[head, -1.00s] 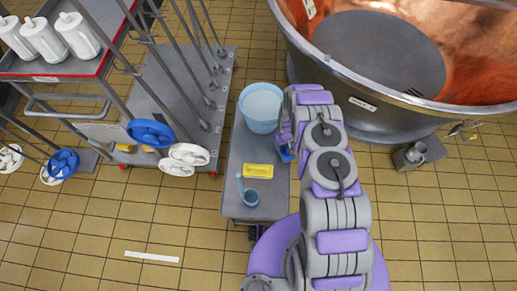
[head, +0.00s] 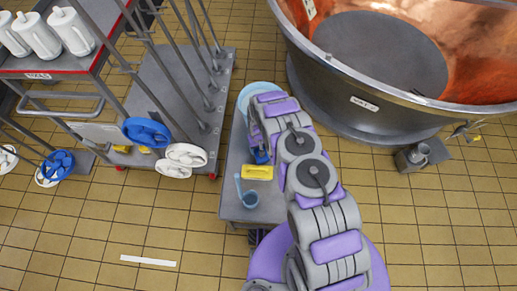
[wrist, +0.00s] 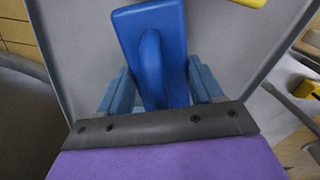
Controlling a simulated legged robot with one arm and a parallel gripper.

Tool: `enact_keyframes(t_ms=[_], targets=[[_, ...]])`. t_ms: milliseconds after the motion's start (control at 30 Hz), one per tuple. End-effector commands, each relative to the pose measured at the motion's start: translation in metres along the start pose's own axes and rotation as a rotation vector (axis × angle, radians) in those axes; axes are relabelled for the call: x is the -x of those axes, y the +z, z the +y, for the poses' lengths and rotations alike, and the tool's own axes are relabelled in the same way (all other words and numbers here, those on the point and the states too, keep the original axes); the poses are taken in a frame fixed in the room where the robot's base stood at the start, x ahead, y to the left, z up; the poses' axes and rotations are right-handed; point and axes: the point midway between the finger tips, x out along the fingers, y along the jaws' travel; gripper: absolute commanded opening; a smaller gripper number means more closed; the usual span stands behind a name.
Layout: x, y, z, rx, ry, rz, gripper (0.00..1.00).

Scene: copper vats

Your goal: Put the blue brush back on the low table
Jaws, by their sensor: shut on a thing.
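The blue brush (wrist: 130,37) is between the two blue fingers of my gripper (wrist: 160,88) in the wrist view, its handle loop towards me. My gripper (head: 261,147) is shut on it. In the head view only a small part of the blue brush (head: 261,157) shows under my arm. It is over the low grey table (head: 238,163), beyond the yellow brush. I cannot tell whether it touches the tabletop. The grey top (wrist: 232,48) with its raised rim also shows behind the brush in the wrist view.
On the table are a yellow brush (head: 257,172), a blue ladle (head: 249,199) and a light blue bucket (head: 246,97), partly hidden by my arm. A copper vat (head: 365,103) stands right of it. A cart with poles (head: 170,105) stands left.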

Motion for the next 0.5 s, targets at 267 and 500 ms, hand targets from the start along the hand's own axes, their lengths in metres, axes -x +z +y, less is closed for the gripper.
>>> enact_keyframes(t_ms=[267, 500], targets=[[-0.0044, -0.0031, -0.0019, -0.002, 0.004, 0.004, 0.27], [-0.0066, -0.0036, -0.0021, -0.001, 0.005, 0.004, 0.75]])
